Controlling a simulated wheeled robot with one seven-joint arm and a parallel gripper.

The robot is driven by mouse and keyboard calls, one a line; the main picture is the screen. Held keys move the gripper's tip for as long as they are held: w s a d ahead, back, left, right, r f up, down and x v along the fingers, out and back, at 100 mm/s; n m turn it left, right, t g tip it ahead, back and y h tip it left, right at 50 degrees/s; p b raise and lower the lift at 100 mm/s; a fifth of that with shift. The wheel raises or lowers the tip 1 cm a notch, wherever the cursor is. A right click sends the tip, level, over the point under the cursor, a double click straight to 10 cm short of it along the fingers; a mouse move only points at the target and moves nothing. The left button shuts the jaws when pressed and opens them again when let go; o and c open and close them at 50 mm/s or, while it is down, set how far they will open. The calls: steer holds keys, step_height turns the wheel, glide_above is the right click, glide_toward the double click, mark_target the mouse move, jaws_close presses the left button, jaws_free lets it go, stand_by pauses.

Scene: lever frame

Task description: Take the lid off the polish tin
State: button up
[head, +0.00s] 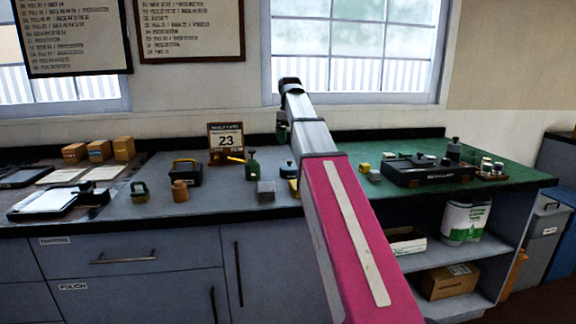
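My arm reaches up and away over the bench, and its far end bends down behind the grey link. My gripper (282,133) is a small dark shape there, mostly hidden, and its fingers cannot be made out. Below it, beside my arm, a small dark blue round tin-like thing (287,168) stands on the bench, partly hidden by my arm. A brown squat jar (180,191) stands further left. I cannot tell for sure which thing is the polish tin, and no lid edge is clear.
The grey bench (225,200) also holds a grey block (266,191), a green bottle (252,168), a black box with a yellow handle (186,173), a brush (139,192) and a calendar (226,142). A drawer labelled POLISH (135,295) is shut. A black machine (428,170) stands on green matting at right.

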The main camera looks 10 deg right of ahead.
mark_target(290, 162)
steer(key=f, duration=1)
steer(key=shift+s+f, duration=0.2)
steer(key=shift+s, duration=0.05)
steer(key=c, duration=1)
steer(key=shift+c, duration=0.3)
